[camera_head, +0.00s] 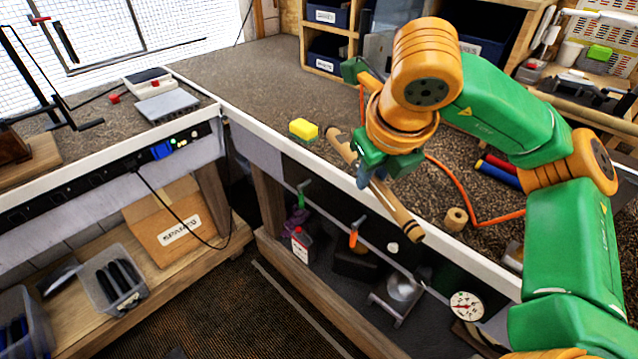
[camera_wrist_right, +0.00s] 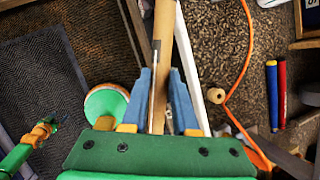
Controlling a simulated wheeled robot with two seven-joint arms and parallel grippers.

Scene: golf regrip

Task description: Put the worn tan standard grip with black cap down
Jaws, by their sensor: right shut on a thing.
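The worn tan grip (camera_head: 398,213) is a long tan rod, tilted across the bench's front edge in the head view. One end points to the back left and the other to the front right, past the edge. My right gripper (camera_head: 366,178) is shut around its middle with blue fingers. In the right wrist view the tan grip (camera_wrist_right: 165,30) runs up between the fingers of the right gripper (camera_wrist_right: 160,78). I cannot clearly make out the black cap. I cannot tell whether the grip touches the bench.
A yellow sponge (camera_head: 303,129) lies left of the grip. A small tan roll (camera_head: 456,218), an orange cord (camera_head: 462,190) and blue and red cylinders (camera_head: 492,172) lie to the right on the bench (camera_head: 255,72). The bench's back left surface is clear.

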